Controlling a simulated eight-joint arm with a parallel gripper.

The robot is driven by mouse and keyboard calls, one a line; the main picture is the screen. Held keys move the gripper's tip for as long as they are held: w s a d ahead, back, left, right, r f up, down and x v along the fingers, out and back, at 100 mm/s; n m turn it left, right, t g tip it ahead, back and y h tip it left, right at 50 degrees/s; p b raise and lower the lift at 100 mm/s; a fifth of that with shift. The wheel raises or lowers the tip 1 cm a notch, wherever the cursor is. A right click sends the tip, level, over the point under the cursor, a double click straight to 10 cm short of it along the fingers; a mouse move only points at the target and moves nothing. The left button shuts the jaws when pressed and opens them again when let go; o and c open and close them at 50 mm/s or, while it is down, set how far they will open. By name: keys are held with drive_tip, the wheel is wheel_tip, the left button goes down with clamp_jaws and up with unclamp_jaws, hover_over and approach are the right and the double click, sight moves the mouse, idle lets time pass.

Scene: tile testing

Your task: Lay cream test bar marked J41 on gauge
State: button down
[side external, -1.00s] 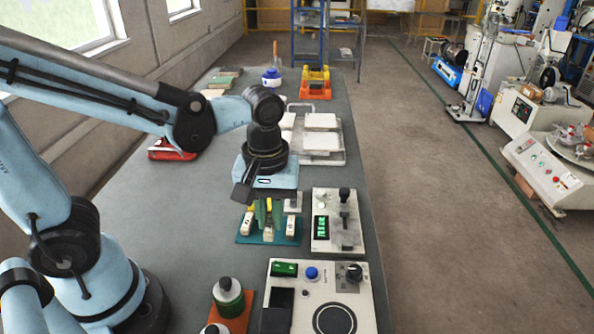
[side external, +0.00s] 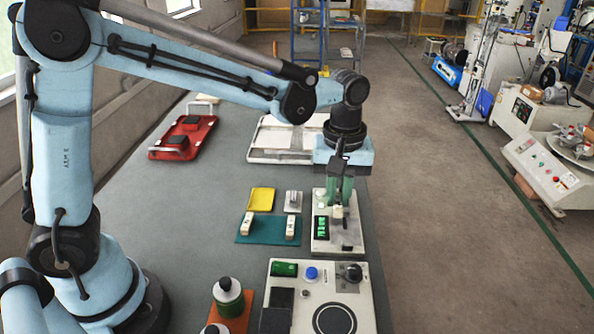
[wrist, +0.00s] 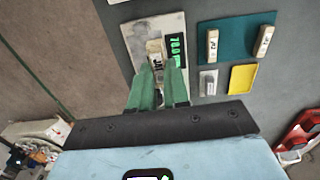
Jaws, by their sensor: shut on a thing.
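My gripper (side external: 341,196) has green fingers and is shut on a cream bar (side external: 338,212), held over the gauge (side external: 350,248). The gauge is a pale box with a lit green display. In the wrist view the cream bar (wrist: 155,48) sits between the fingertips (wrist: 159,72), over the gauge plate (wrist: 143,27). Its dark mark begins with J; the fingers hide the rest. I cannot tell whether the bar touches the gauge. Two other cream bars, a left one (side external: 247,224) and a right one (side external: 290,229), lie on the teal mat (side external: 268,232).
A yellow pad (side external: 262,200) and a small metal block on a pale plate (side external: 293,201) lie behind the mat. A control box (side external: 285,268) with a blue button stands in front. A red tray (side external: 205,127) is at the back left. Bare table lies left of the mat.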

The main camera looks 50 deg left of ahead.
sight(345, 228)
drive_tip(key=shift+w+f, duration=0.6)
drive_tip(key=shift+f, duration=0.75)
drive_tip(key=shift+w+f, duration=0.6)
drive_tip(key=shift+f, duration=0.75)
drive_tip(key=shift+w+f, duration=0.6)
drive_tip(key=shift+f, duration=0.75)
drive_tip(key=shift+f, duration=0.3)
drive_tip(key=c, duration=0.6)
unclamp_jaws()
drive_tip(key=shift+r, duration=3)
